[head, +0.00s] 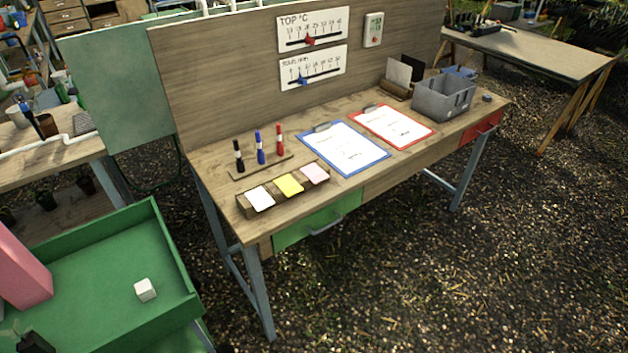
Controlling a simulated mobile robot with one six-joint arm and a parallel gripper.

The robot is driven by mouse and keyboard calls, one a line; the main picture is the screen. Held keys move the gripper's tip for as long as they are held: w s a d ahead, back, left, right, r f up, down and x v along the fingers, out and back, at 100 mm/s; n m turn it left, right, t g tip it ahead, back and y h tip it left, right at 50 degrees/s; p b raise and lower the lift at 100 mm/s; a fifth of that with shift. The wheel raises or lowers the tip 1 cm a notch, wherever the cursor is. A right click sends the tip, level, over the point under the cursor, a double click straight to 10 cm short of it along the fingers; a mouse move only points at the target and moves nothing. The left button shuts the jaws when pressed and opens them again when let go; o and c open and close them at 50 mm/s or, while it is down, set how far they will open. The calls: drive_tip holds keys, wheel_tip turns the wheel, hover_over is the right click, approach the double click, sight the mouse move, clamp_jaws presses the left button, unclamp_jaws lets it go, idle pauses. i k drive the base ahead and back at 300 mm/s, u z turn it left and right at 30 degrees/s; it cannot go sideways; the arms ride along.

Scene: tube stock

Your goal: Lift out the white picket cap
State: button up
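A small white block-shaped piece, which fits the white picket cap (145,289), lies on the floor of a green tray (172,235) at the lower left of the head view. It sits near the tray's right wall, with open tray floor around it. I cannot make out my gripper in this view. A dark shape (36,342) is cut off by the bottom left edge, and I cannot tell what it is.
A pink block (20,268) stands in the tray's left part. To the right is a wooden bench (378,178) with clipboards, markers, a card holder (284,188) and a grey bin (443,97). Gravel ground lies open in front.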

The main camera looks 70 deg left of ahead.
sight(145, 292)
drive_tip(key=k, duration=0.2)
drive_tip(key=u, duration=3.35)
drive_tip(key=k, duration=0.3)
drive_tip(key=u, duration=1.8)
